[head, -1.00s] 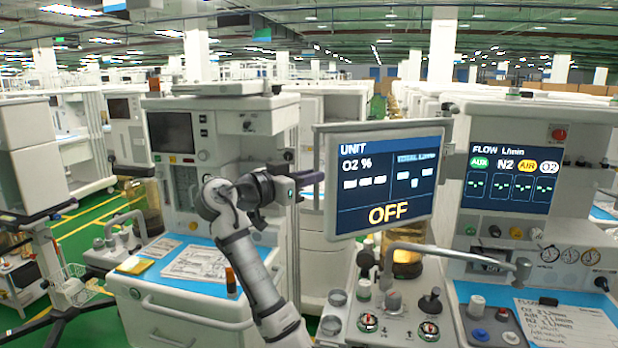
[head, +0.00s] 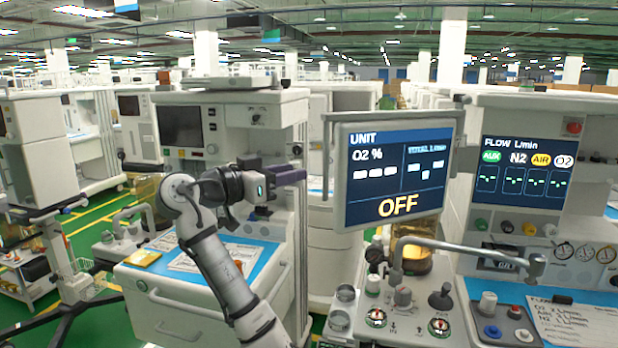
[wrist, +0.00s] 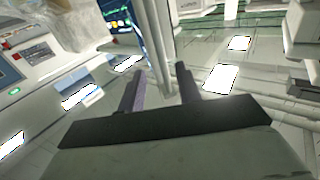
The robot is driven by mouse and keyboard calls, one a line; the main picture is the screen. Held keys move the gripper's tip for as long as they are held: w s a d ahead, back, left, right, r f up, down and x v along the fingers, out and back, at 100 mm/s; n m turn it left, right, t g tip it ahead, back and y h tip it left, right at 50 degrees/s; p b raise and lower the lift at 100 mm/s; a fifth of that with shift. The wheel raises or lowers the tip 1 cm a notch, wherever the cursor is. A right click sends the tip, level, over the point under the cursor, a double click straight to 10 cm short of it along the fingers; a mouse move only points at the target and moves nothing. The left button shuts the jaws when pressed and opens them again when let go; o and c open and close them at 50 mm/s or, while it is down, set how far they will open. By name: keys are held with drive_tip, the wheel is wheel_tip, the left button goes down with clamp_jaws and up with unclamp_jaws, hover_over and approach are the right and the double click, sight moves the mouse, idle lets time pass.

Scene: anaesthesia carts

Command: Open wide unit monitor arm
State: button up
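The wide unit monitor (head: 398,178) is a pale-framed screen reading UNIT, O2 % and OFF, in the middle right of the head view. It hangs above a cart's knobs, with a thin pale bar (head: 326,160) along its left side. My gripper (head: 290,175) is left of the monitor, with a small gap in the picture between its dark fingers and that bar. In the wrist view the two fingers (wrist: 160,92) are apart with nothing held. Pale upright bars show beyond and between the fingertips; I cannot tell whether they belong to the monitor.
A curved grey handle bar (head: 465,252) and several knobs lie below the monitor. A flow display (head: 524,172) stands at the right. Another cart with a blue worktop (head: 165,243) stands behind my arm. Green floor shows at the left.

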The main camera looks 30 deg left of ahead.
drive_tip(key=b+v, duration=0.1)
drive_tip(key=v, duration=0.5)
idle(0.4)
